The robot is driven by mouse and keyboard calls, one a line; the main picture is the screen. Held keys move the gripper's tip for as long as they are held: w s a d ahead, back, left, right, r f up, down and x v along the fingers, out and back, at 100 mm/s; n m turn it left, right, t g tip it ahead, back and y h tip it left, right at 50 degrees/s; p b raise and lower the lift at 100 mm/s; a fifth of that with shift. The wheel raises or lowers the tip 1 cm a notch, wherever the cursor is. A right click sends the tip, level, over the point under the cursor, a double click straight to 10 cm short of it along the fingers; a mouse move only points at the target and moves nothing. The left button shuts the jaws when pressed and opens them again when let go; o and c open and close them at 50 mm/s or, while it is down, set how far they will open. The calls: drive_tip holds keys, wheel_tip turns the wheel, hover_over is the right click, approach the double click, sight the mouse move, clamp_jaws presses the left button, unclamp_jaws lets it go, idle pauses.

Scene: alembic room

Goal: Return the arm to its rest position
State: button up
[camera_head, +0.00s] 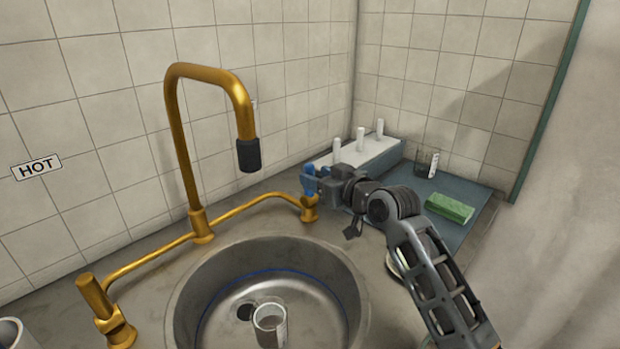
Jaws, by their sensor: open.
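My gripper (308,181) has blue fingertips and is at the end of my grey arm, which reaches in from the lower right. The gripper is near the right-hand valve (309,207) of the brass tap, beside or just above it. I cannot tell whether the fingers touch the valve. The jaws are open, and nothing shows between them. The gripper is seen from the side, so the gap between the fingers is hard to see.

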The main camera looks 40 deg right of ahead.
drive_tip(key=shift+v, duration=0.95)
